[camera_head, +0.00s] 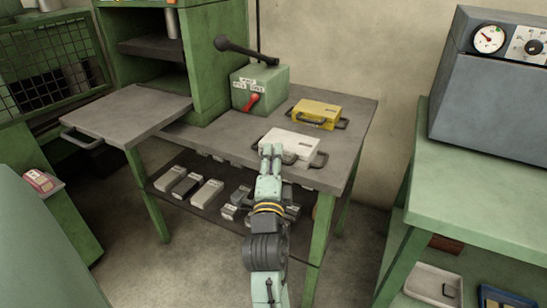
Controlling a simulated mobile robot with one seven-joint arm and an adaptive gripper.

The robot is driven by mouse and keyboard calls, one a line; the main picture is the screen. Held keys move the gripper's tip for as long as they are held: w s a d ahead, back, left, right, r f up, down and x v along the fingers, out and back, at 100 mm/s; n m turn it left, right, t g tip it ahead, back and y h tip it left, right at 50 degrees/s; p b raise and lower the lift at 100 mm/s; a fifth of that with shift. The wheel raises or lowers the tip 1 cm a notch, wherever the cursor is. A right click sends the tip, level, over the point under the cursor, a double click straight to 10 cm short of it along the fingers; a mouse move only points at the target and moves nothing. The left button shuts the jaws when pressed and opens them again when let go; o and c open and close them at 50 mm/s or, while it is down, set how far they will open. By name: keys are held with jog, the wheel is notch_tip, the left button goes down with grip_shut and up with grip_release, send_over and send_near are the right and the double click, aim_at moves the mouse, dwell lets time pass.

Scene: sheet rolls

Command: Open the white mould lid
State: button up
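The white mould (299,141) lies on the grey-topped green table, and its lid looks shut. A dark side handle (320,160) sticks out at its right end, and a greyish part shows at its front. My gripper (272,150) reaches up from below in the picture and overlaps the mould's left front part. Its two fingers look close together, but I cannot tell whether they grip anything or touch the mould. The mould's front left corner is hidden behind my gripper.
A yellow mould (316,113) lies behind the white one. A green control box (259,88) with a red lever and black handle stands to the left. Several grey blocks (206,192) lie on the lower shelf. A green bench (470,170) carrying a gauge box stands right.

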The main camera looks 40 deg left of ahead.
grip_shut()
dwell(0.3)
dwell(0.6)
